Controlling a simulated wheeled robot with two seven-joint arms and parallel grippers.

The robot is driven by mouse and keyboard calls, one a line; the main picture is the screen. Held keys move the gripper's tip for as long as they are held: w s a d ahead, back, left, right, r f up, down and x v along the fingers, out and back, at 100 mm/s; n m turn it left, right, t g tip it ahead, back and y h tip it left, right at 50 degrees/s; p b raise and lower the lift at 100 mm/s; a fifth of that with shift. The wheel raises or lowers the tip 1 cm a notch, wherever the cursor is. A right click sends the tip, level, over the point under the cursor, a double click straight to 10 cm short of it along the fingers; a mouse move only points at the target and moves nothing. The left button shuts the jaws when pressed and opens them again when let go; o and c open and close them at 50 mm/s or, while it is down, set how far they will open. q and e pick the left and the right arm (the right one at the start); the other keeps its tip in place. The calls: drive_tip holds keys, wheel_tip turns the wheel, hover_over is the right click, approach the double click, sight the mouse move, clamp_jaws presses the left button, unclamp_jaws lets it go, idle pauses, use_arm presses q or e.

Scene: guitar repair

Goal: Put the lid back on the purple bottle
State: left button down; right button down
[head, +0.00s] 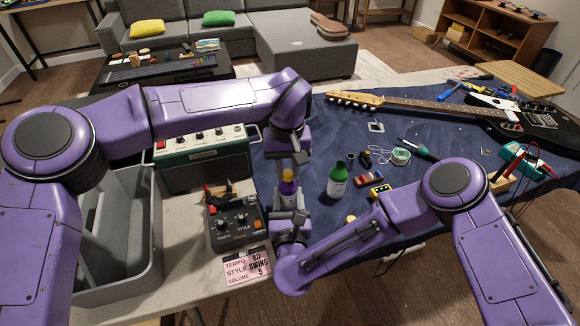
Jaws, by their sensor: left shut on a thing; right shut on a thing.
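My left gripper (289,166) comes down from above and is shut on the lid. My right gripper (289,212) reaches in from the front and is shut on the bottle, hiding its lower part.
A green bottle (337,180) stands close on the right. A drum machine (234,222) and a green amplifier (203,158) are on the left, beside a grey bin (152,235). An electric guitar (440,108) lies across the back of the blue cloth (315,212).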

use_arm(q)
drive_tip(key=m, duration=0.4)
drive_tip(key=shift+w+a+r, duration=0.1)
drive_tip(key=shift+w+a, duration=0.05)
drive_tip(key=shift+w, duration=0.15)
use_arm(e)
drive_tip(key=shift+s, duration=0.1)
use_arm(q)
drive_tip(key=c, duration=1.1)
unclamp_jaws()
drive_tip(key=shift+o, duration=1.1)
drive_tip(key=shift+s, duration=0.1)
